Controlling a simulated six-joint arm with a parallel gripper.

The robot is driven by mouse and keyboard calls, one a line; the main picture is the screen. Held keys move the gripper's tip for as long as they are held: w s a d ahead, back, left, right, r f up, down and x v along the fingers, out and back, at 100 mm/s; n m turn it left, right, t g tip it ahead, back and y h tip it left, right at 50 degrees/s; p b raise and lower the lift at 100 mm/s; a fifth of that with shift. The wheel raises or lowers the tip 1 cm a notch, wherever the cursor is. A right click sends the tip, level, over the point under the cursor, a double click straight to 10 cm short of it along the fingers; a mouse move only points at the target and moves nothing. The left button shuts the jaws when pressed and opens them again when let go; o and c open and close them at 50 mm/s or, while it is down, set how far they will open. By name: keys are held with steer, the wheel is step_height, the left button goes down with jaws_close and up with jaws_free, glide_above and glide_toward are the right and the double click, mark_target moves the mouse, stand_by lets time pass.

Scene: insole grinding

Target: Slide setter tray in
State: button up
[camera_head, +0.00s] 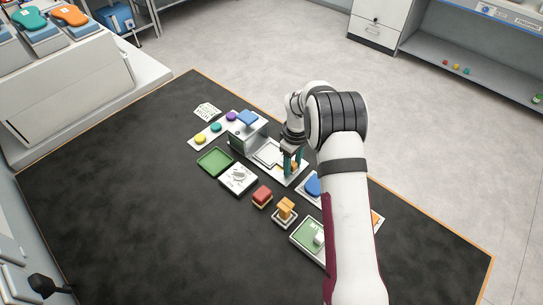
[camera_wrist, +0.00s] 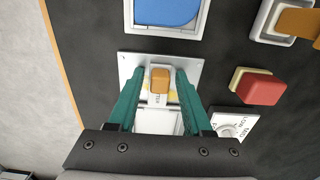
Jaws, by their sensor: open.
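The setter tray (camera_head: 268,155) is a pale flat tray in front of the small white furnace-like box (camera_head: 250,133) with a dark opening. In the wrist view the pale tray (camera_wrist: 157,121) lies between my fingers, with an orange knob (camera_wrist: 160,79) at its end. My gripper (camera_head: 291,165) is low over the near right end of the white base. In the wrist view my gripper (camera_wrist: 157,88) is open, with one teal finger on each side of the knob and gaps visible. My fingers partly hide the knob in the head view.
A blue pad in a white frame (camera_wrist: 167,12) lies close beyond the base. The mat's left front is clear.

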mark_target(270, 153)
steer(key=shift+c, duration=0.3)
jaws_close()
steer(key=shift+w+a, duration=3.05)
steer(key=shift+w, duration=0.1)
steer(key=shift+o, duration=0.3)
jaws_free()
steer(key=shift+r, duration=0.1)
steer(key=shift+r, duration=3.45)
